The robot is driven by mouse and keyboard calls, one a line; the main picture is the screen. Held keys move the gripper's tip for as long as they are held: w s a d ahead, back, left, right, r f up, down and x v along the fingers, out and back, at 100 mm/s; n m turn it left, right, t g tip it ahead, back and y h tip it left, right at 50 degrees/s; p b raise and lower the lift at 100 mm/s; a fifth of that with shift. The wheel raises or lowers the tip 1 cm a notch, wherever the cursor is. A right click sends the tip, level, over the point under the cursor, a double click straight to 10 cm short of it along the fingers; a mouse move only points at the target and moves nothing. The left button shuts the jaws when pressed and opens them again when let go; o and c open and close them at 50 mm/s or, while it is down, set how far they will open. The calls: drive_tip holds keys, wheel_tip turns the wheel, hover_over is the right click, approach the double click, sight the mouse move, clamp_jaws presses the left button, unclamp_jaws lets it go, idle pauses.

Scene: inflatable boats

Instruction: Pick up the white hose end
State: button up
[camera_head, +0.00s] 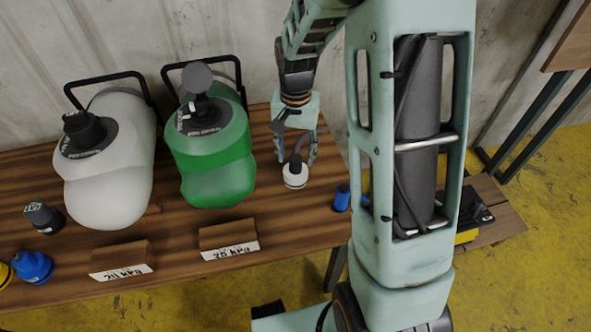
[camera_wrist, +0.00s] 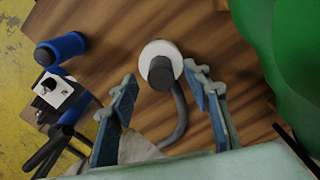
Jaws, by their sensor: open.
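The white hose end (camera_head: 295,175) stands on the wooden table, right of the green tank, with a dark hose running from it. In the wrist view my gripper (camera_wrist: 160,85) is open, a finger on each side of the hose, with the hose end just beyond the fingertips. Nothing is held.
A green tank (camera_head: 212,160) and a white tank (camera_head: 108,175) stand left on the table (camera_head: 300,225). Two labelled blocks (camera_head: 229,240) lie at its front edge. A blue hose end (camera_wrist: 62,48) lies nearby to the left in the wrist view. My arm hides part of the right side.

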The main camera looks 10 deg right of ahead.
wheel_tip(320, 180, down, 2)
drive_tip(key=shift+f, duration=0.1)
clamp_jaws()
idle(0.4)
